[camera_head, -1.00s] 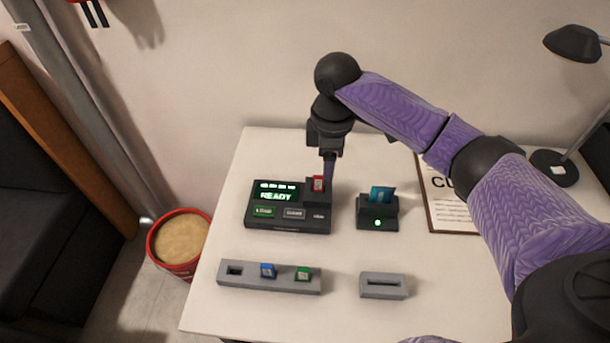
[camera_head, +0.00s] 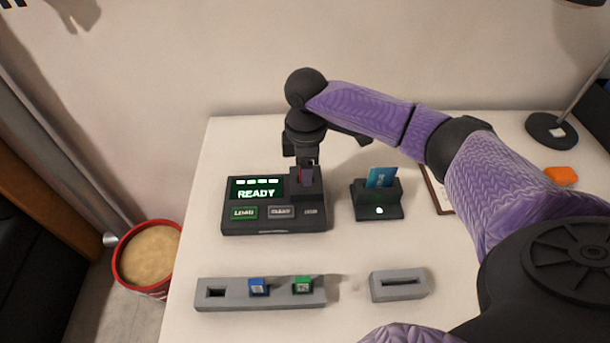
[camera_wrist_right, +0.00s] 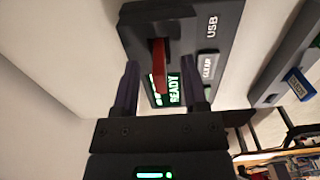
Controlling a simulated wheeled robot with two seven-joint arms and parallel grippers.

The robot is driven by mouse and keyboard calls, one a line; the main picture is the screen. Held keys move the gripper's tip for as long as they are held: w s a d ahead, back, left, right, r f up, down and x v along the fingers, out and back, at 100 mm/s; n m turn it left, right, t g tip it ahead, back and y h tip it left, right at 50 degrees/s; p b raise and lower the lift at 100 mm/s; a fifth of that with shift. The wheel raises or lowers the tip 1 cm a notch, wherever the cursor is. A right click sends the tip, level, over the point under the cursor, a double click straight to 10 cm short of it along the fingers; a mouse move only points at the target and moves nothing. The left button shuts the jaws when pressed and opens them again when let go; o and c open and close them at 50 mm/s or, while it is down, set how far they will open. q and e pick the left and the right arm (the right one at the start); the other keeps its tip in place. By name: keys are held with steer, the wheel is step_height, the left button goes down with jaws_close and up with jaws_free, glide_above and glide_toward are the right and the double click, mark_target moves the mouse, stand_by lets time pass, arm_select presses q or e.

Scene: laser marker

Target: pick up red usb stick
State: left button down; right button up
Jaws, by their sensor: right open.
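The red usb stick (camera_wrist_right: 158,66) stands in the raised USB port block of the black marker console (camera_head: 241,220), whose screen reads READY. In the wrist view the stick shows between the two fingers of my right gripper (camera_wrist_right: 160,78), with a gap on each side. In the head view my right gripper (camera_head: 306,173) points down over the port block, and its fingers mostly hide the stick. The right gripper is open and holds nothing. My left gripper is not in view.
A black card reader (camera_head: 378,206) with a blue card (camera_head: 381,177) stands right of the console. A grey holder (camera_head: 233,301) in front has a blue stick (camera_head: 259,287), a green stick (camera_head: 303,285) and an empty left slot. A grey slotted block (camera_head: 398,285) lies to its right.

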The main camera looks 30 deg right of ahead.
steer(key=shift+r, duration=0.1)
jaws_close()
